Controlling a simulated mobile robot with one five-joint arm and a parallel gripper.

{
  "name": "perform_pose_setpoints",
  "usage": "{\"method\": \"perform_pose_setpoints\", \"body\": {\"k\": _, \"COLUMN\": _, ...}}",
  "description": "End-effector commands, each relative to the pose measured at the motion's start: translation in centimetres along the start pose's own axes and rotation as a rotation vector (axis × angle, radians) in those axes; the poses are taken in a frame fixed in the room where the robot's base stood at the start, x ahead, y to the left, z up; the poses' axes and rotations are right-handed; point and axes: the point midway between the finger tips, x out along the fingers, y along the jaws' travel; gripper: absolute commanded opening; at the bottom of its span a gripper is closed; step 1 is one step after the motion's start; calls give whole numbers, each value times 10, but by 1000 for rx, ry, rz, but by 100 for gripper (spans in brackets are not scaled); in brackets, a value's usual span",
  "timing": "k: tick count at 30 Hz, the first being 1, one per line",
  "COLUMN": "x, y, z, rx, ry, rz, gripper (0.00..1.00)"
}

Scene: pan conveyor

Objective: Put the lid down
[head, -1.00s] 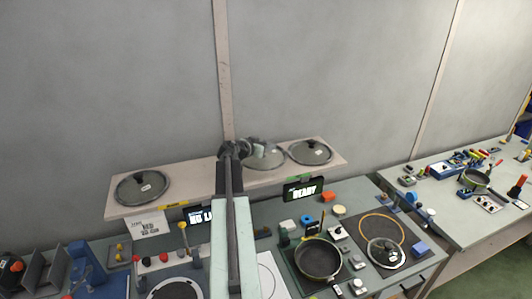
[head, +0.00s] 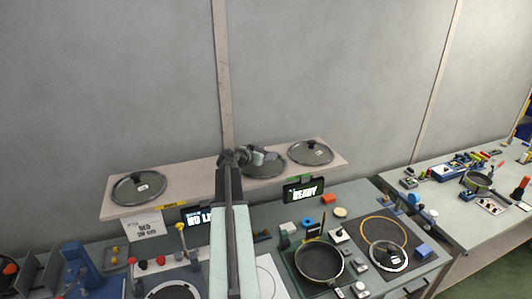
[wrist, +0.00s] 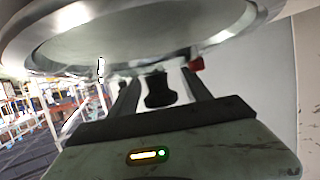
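A glass lid with a metal rim (head: 264,172) sits on the middle of the wooden shelf and looks level; my arm and gripper partly cover it. My gripper (head: 262,156) is at its knob. In the wrist view the lid (wrist: 150,45) fills the top. Its dark knob (wrist: 158,92) stands between the two fingers of my gripper (wrist: 160,88), with gaps visible on both sides, so the fingers look open around it. The exact contact under the lid is hidden.
The shelf (head: 215,183) also carries a lid at the left (head: 138,188) and one at the right (head: 310,153), close to the middle lid. Below are a READY display (head: 304,190), a pan (head: 319,263) and a lid (head: 388,256) on the bench.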

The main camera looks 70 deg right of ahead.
Motion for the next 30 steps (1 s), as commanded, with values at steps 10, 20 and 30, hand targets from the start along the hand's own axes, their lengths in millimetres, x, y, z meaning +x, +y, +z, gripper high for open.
{"method": "perform_pose_setpoints", "body": {"k": 10, "x": -47, "y": 4, "z": -4, "rx": -8, "ry": -4, "rz": 2, "gripper": 57}}
{"method": "perform_pose_setpoints", "body": {"k": 20, "x": -115, "y": 2, "z": -4, "rx": -7, "ry": -4, "rz": 2, "gripper": 57}}
{"method": "perform_pose_setpoints", "body": {"k": 30, "x": -123, "y": 0, "z": -3, "rx": -5, "ry": -3, "rz": 2, "gripper": 57}}
